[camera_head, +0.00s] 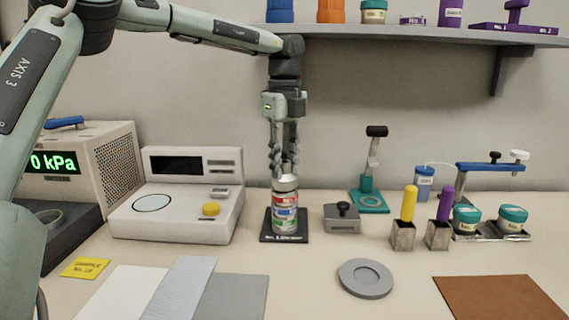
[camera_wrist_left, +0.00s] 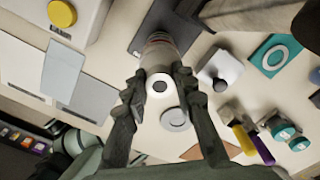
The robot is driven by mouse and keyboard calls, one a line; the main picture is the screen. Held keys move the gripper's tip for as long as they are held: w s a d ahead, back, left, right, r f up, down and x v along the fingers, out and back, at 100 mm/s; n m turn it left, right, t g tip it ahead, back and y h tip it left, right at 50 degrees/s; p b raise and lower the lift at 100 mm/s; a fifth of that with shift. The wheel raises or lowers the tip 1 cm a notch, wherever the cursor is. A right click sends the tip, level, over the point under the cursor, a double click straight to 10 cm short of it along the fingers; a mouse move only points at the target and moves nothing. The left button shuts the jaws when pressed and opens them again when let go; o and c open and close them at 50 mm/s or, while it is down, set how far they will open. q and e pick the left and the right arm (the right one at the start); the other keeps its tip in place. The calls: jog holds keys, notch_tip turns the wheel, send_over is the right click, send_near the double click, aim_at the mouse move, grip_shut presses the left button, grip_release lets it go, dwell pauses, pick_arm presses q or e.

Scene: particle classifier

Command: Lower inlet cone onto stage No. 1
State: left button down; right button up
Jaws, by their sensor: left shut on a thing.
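My left gripper (camera_head: 285,165) points straight down above a stack on a dark base plate (camera_head: 270,239). It is shut on the pale metal inlet cone (camera_head: 286,182) at the top of the stack. The stack of metal stages (camera_head: 284,212) stands upright, with red, blue and green label bands. The cone sits at or just above the top stage; I cannot tell whether they touch. In the left wrist view the fingers (camera_wrist_left: 160,95) flank the cone's round top (camera_wrist_left: 160,83) with its dark hole. My right gripper is not in view.
Left of the stack is a white instrument (camera_head: 180,205) with a yellow knob. To the right are a grey block (camera_head: 342,224) with a black knob, a grey round dish (camera_head: 365,278) and a teal stand (camera_head: 369,202). A shelf (camera_head: 420,36) runs above.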

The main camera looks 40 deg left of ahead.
pick_arm(q)
jog(key=shift+f, duration=0.3)
jog(key=c, duration=1.2)
grip_release()
jog(key=shift+o, duration=0.2)
notch_tip(320, 180, up, 12)
